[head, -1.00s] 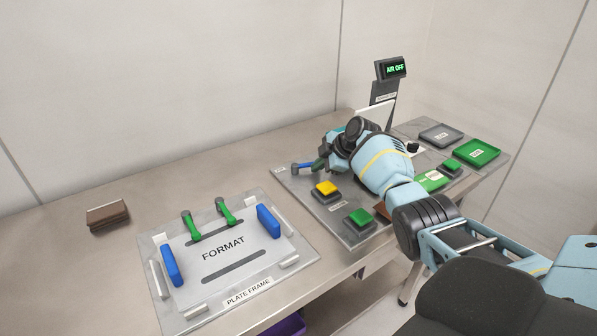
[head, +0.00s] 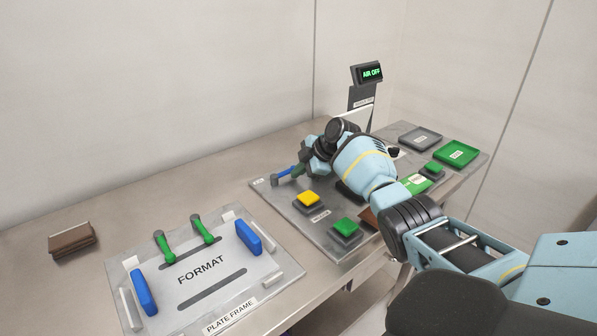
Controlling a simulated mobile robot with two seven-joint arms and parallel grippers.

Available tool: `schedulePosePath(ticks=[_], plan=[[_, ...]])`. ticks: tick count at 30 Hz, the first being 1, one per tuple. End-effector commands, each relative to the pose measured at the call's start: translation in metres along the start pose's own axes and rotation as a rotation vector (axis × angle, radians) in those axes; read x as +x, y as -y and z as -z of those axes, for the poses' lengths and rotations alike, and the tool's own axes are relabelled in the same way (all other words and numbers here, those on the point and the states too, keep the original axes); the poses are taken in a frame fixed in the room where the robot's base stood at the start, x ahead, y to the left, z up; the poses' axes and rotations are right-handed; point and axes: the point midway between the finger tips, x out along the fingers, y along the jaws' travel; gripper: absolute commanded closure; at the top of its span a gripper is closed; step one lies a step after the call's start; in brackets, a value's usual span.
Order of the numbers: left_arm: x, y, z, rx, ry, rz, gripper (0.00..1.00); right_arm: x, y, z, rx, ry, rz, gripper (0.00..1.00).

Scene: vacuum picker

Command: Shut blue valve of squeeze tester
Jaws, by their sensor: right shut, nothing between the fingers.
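The squeeze tester is a grey plate (head: 268,199) on the table, right of the plate frame. Its blue valve handle (head: 284,173) shows at the plate's back left, lying about level and pointing left, with a grey end piece. My right gripper (head: 301,170) is at the right end of the blue handle. Its fingers are small and partly hidden by my own wrist, and I cannot tell whether they touch the handle. It is shut with nothing held. A yellow button (head: 307,198) and a green button (head: 345,226) sit in front. My left gripper is not in view.
The plate frame (head: 287,286) with green levers and blue blocks lies at left front. A brown block (head: 72,240) lies farther left. A display (head: 371,73) reads "AIR OFF". Grey (head: 421,138) and green (head: 456,153) trays stand at right. The table's back left is clear.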

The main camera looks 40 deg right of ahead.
Motion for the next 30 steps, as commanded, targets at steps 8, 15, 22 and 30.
schedulePosePath(ticks=[8,15,22,30], plan=[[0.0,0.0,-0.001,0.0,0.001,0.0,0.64,-0.005,-0.006,0.003,-0.002,-0.002,-0.016,1.0],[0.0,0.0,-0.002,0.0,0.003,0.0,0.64,-0.034,-0.021,0.02,-0.006,-0.004,-0.019,1.0],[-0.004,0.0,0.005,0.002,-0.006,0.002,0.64,-0.04,0.002,0.026,-0.004,0.0,-0.008,1.0],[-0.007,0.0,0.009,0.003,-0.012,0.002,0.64,-0.05,0.029,0.036,-0.004,0.0,-0.003,1.0]])
